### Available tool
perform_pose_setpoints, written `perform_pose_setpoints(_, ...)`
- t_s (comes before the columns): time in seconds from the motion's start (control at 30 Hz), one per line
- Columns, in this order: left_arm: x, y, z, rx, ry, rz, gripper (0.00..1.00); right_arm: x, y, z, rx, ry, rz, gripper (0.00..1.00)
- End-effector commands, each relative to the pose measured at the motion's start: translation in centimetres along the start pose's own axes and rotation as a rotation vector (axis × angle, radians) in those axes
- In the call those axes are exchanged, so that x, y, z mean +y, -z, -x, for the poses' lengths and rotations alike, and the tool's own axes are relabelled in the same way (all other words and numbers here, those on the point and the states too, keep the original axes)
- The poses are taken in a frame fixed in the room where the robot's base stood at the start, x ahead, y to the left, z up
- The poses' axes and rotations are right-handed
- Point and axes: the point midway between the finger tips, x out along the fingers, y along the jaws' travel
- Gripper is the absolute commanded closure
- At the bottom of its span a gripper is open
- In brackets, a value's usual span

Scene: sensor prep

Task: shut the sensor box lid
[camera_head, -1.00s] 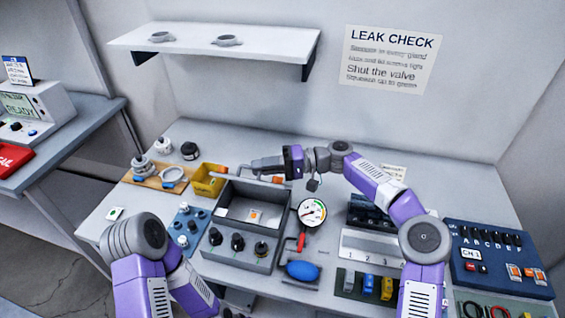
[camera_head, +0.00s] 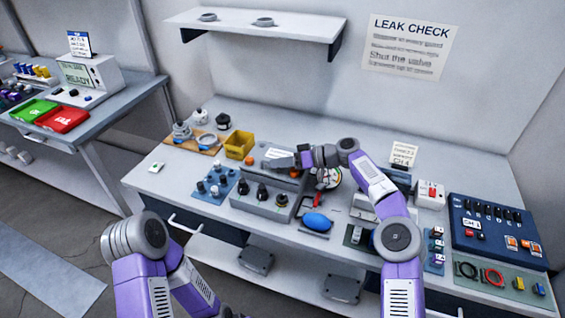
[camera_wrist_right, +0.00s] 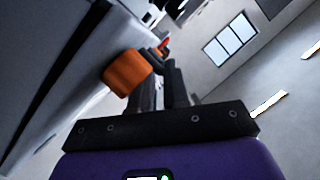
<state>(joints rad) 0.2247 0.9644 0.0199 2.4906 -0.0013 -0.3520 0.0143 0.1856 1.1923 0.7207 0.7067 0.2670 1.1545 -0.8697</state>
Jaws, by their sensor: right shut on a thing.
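I cannot tell whether a small gap is left. Orange end pieces show at the lid's front edge, and one orange piece (camera_wrist_right: 127,72) is beside the fingers in the wrist view. My right gripper (camera_head: 281,162) is at that edge, shut on the lid's handle; its fingers also show in the wrist view (camera_wrist_right: 160,85). My left gripper is not in view.
A gauge (camera_head: 330,178) and a blue bulb (camera_head: 317,222) are right of the box. A blue knob board (camera_head: 215,186) and a yellow bin (camera_head: 240,144) are left of it. A blue switch panel (camera_head: 495,232) stands at the right end.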

Motion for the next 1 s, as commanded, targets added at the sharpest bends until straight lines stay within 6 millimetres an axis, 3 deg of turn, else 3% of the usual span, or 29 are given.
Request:
perform_pose_setpoints(0.63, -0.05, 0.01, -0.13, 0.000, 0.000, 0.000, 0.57, 0.37, -0.59, -0.96, -0.019, -0.002, 0.039, 1.00)
perform_pose_setpoints(0.67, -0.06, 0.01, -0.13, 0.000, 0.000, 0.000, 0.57, 0.39, -0.61, -0.97, -0.020, -0.002, 0.039, 0.80)
perform_pose_setpoints(0.77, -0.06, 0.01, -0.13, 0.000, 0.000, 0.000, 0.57, 0.44, -0.63, -0.96, -0.020, -0.003, 0.039, 0.65)
perform_pose_setpoints(1.0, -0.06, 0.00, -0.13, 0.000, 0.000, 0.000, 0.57, 0.52, -0.47, -0.82, -0.015, -0.008, 0.040, 0.64)
